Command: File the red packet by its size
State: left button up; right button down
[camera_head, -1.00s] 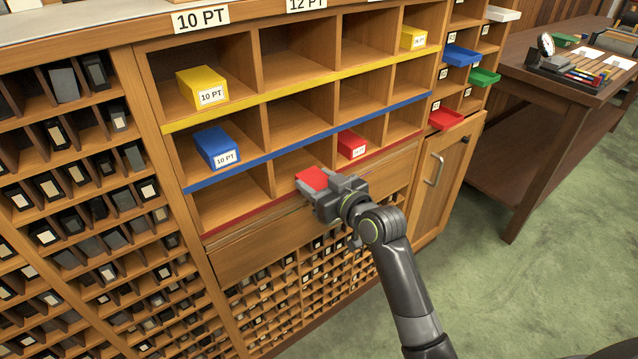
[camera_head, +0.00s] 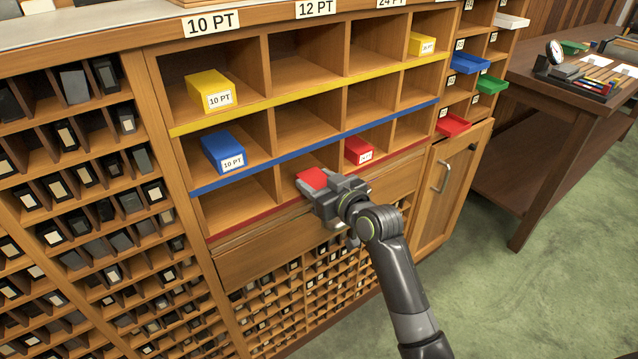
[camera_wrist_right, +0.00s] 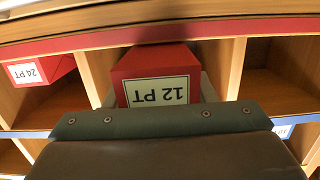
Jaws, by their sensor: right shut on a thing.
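My right gripper (camera_head: 322,194) is shut on a red packet (camera_head: 312,178). In the right wrist view the packet (camera_wrist_right: 158,75) shows an upside-down label reading 12 PT. The gripper is in front of the bottom, red-edged row of the cabinet (camera_head: 228,262), with the packet at the mouth of the second compartment from the left. How far in it reaches I cannot tell. The column signs read 10 PT (camera_head: 210,23), 12 PT (camera_head: 316,8) and 24 PT (camera_head: 391,2), the last cut by the frame. My left gripper is not in view.
Another red packet (camera_head: 358,151), labelled 24 PT, sits one compartment right. A blue packet (camera_head: 222,152) and a yellow packet (camera_head: 210,91) stand in the 10 PT column; another yellow packet (camera_head: 422,44) is at the upper right. The bottom-left compartment (camera_head: 235,205) is empty. Partitions flank the held packet.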

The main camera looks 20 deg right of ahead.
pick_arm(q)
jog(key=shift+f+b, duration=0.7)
pick_arm(e)
jog(key=shift+r+x, duration=0.2)
jog(key=shift+x, duration=0.9)
jog(key=shift+r+x, duration=0.25)
jog(key=shift+x, duration=0.9)
jog(key=shift+r+x, duration=0.2)
jog(key=shift+x, duration=0.9)
jog(key=c, duration=0.6)
grip_release()
jog(key=shift+w, duration=0.1)
jog(key=shift+o, duration=0.2)
jog(key=shift+f, duration=0.2)
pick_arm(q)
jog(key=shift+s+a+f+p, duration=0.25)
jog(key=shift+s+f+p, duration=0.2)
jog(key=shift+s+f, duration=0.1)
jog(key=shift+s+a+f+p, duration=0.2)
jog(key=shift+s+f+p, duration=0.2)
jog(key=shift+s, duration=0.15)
pick_arm(e)
jog(key=v, duration=1.7)
jog(key=shift+s, duration=0.25)
jog(key=shift+r, duration=0.1)
